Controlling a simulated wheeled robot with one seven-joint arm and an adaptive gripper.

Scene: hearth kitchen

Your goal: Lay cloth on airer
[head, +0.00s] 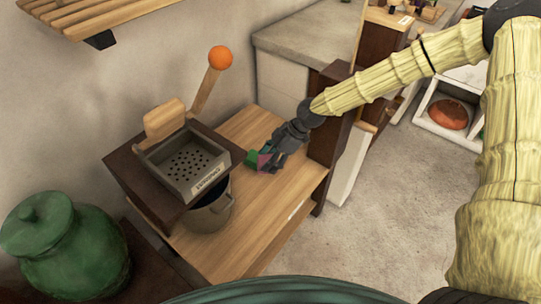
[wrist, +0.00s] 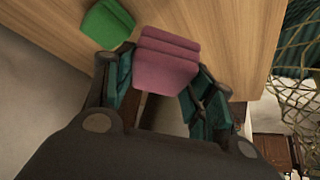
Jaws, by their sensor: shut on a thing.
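A folded pink cloth (wrist: 166,58) lies between my gripper's fingers (wrist: 155,85) in the wrist view, and my gripper is shut on it. In the head view, my gripper (head: 270,161) is low over the right part of the wooden bench, with a small bit of the pink cloth (head: 264,164) showing at its tips. A folded green cloth (wrist: 107,23) lies on the wood just left of the pink one; it also shows in the head view (head: 252,157). A slatted wooden rack (head: 100,14) is on the wall at top left; I cannot tell if it is the airer.
A dark box with a metal grate (head: 185,166) and an orange-knobbed lever (head: 220,57) stands left on the bench (head: 285,205), a pot (head: 210,212) below it. A green lidded jar (head: 62,245) is at lower left. A dark post (head: 328,115) stands close behind my gripper.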

